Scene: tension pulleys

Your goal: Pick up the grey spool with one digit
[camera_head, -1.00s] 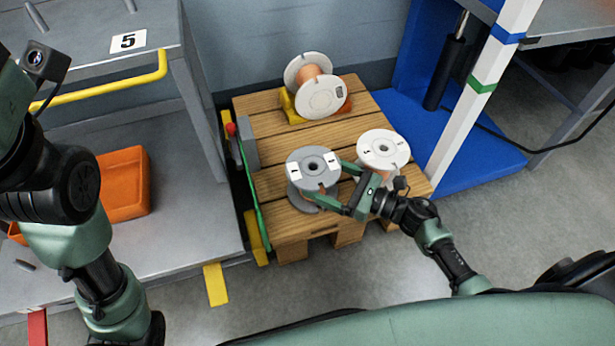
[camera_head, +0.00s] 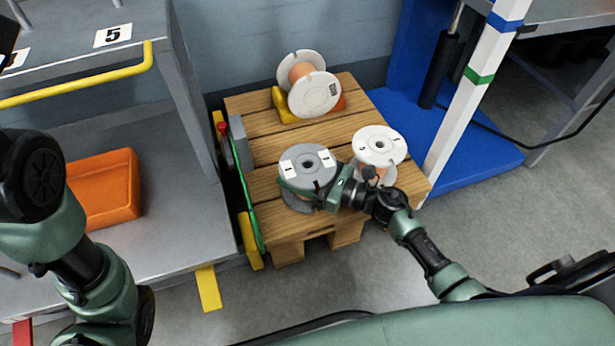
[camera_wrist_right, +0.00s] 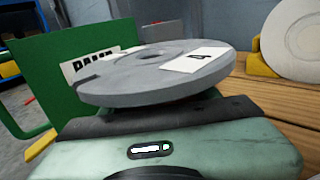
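The grey spool (camera_head: 318,161) stands upright at the front of the wooden pallet, with two white labels on its top flange; each carries a short dark mark too small to read surely. My right gripper (camera_head: 312,193) is at the spool's front right side, at the height between its flanges. One green finger shows along the front of the spool; the other is hidden, so the grip on it is unclear. In the right wrist view the grey flange (camera_wrist_right: 150,80) fills the space just beyond the gripper body. My left gripper is out of view.
A white spool (camera_head: 380,142) stands close at the right, beside my right wrist. A green panel (camera_head: 245,190) edges the pallet (camera_head: 250,104) on the left. An orange bin (camera_head: 105,190) sits on the left shelf.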

